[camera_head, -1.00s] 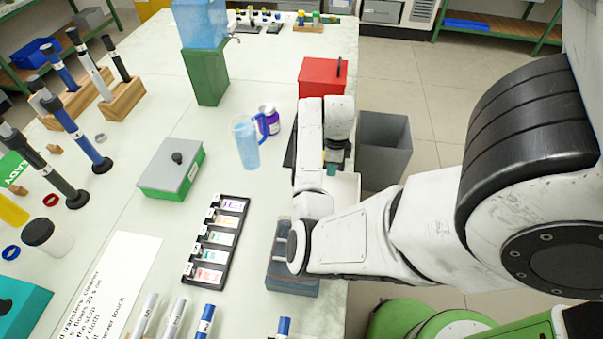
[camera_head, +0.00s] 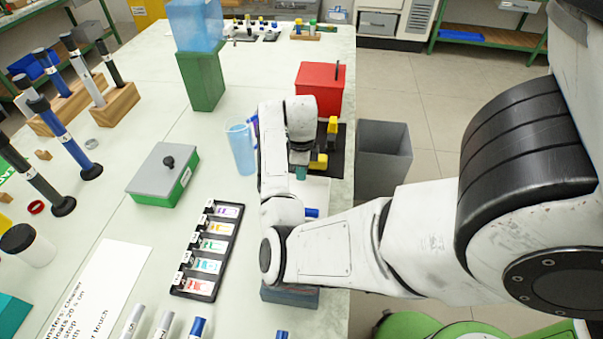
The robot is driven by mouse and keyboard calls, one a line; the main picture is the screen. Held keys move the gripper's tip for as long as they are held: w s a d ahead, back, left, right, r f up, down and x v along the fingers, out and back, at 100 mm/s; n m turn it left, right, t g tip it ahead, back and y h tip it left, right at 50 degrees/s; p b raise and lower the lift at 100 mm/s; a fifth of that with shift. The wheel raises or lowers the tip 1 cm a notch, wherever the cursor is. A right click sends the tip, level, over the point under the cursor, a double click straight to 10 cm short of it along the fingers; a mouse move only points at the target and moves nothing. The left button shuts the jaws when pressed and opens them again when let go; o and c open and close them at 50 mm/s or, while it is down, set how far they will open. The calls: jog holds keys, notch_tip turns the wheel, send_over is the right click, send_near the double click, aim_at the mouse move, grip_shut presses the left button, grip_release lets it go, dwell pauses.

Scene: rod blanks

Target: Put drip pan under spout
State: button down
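A translucent blue water tank (camera_head: 197,25) sits on a green stand (camera_head: 203,82) at the back of the table. Its small spout is on the tank's right side, too small to make out well. I cannot pick out a drip pan for certain, and the tabletop beside the stand looks bare. My gripper (camera_head: 300,173) points down over the right part of the table, in front of the red box and well nearer than the spout. Its teal tips are small and partly hidden by my wrist, so I cannot tell its opening or whether it holds anything.
A black mat (camera_head: 341,167) with yellow-and-black pieces lies beside my gripper. A red box (camera_head: 320,88) stands behind it. A blue jug (camera_head: 240,148) is left of my arm. A grey bin (camera_head: 383,158) stands off the table's right edge. A grey-lidded green box (camera_head: 163,175) is further left.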

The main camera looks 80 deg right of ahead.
jog(key=shift+f, duration=0.1)
jog(key=c, duration=1.3)
grip_release()
jog(key=shift+c, duration=0.2)
